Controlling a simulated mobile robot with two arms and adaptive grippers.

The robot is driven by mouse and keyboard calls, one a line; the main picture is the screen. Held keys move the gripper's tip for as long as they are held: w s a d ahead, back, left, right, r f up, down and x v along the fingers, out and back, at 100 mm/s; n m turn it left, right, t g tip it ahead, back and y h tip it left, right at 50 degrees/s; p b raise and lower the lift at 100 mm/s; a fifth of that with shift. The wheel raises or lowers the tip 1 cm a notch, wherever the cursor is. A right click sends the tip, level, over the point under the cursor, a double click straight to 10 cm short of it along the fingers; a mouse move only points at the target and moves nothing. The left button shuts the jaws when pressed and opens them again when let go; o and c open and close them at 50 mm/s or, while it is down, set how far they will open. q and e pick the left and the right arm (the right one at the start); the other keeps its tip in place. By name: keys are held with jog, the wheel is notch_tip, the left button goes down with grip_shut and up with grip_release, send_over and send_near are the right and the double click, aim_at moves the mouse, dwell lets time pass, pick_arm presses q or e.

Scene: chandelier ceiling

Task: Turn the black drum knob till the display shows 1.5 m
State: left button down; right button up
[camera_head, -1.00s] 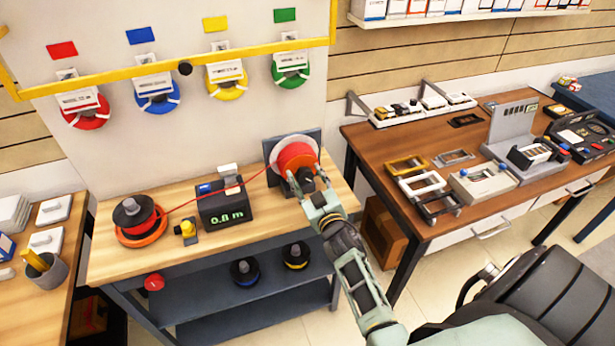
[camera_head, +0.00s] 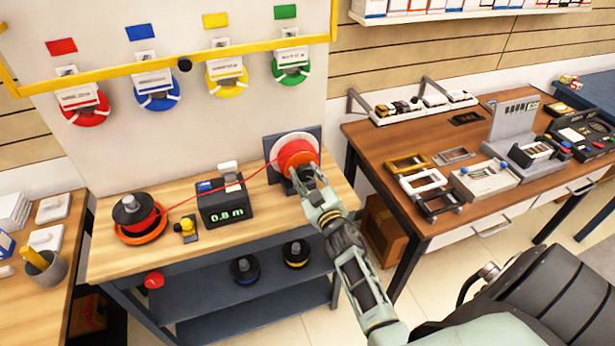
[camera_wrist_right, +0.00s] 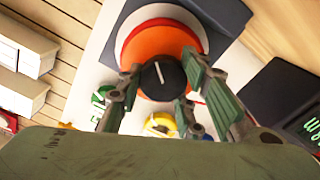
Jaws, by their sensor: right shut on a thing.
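The black drum knob (camera_wrist_right: 162,77) with a white line on its face sits at the centre of the red drum (camera_head: 298,154). The drum looks orange in the wrist view (camera_wrist_right: 160,43). My right gripper (camera_head: 305,179) is at the knob, its fingers on either side of it and shut on it. It also shows in the wrist view (camera_wrist_right: 160,90). In the head view the gripper mostly hides the knob. The display (camera_head: 228,215) on the black counter box (camera_head: 225,200) reads 0.8 m in green. A red line runs through the box to the drum. My left gripper is not in view.
A black-topped spool (camera_head: 132,210) with red wire stands at the bench's left. A small yellow-topped part (camera_head: 187,228) sits beside the counter box. The bench front (camera_head: 262,222) is mostly clear. A brown table (camera_head: 400,150) with several devices stands to the right.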

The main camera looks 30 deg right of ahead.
jog(key=shift+d+r, duration=0.1)
jog(key=o, duration=1.1)
jog(key=shift+s, duration=0.5)
jog(key=v, duration=1.1)
jog(key=shift+a, duration=0.25)
